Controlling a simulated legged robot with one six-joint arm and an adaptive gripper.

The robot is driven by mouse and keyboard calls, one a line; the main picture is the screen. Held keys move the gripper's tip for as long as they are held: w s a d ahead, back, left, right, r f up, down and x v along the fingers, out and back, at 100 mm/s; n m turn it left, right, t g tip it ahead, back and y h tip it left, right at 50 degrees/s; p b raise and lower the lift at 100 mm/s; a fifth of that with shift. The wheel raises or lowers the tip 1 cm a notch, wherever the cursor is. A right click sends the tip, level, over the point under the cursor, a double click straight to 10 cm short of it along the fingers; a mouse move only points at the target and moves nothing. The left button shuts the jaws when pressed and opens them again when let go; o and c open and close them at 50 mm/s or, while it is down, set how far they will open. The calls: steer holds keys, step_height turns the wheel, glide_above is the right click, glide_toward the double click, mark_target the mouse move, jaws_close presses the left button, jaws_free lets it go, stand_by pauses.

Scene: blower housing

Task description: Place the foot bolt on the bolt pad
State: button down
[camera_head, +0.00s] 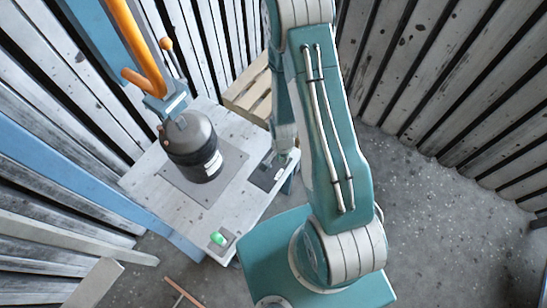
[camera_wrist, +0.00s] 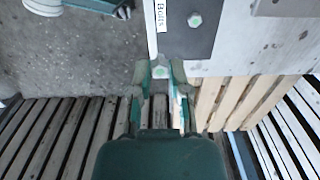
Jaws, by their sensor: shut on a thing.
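The foot bolt (camera_wrist: 160,72), with a pale hex head, sits between the fingertips of my gripper (camera_wrist: 160,74) in the wrist view. The jaws are shut on it. The bolt pad (camera_wrist: 178,44) is a dark plate with a white "Bolts" label (camera_wrist: 160,16). Another hex bolt (camera_wrist: 195,20) is on it. The held bolt appears at the pad's near corner; its height above the pad cannot be told. In the head view the bolt pad (camera_head: 266,178) is at the table's right side, with my gripper (camera_head: 283,158) next to it, largely hidden by my arm.
The pale table (camera_head: 140,178) carries a dark blower housing (camera_head: 193,148) on a grey plate, with an orange-handled piece (camera_head: 150,70) above it. A green part (camera_head: 217,238) sits at the table's front corner. A wooden pallet (camera_head: 250,98) lies behind. Slatted walls surround the area.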

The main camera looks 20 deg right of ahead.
glide_above(274, 162)
steer(key=f, duration=0.5)
steer(key=shift+s+a+f, duration=0.1)
steer(key=shift+s, duration=0.25)
steer(key=shift+w+f, duration=0.2)
steer(key=f, duration=0.3)
steer(key=shift+w, duration=0.2)
steer(key=shift+a+f, duration=0.1)
steer(key=shift+f, duration=0.15)
steer(key=c, duration=0.6)
jaws_free()
steer(key=shift+f, duration=0.1)
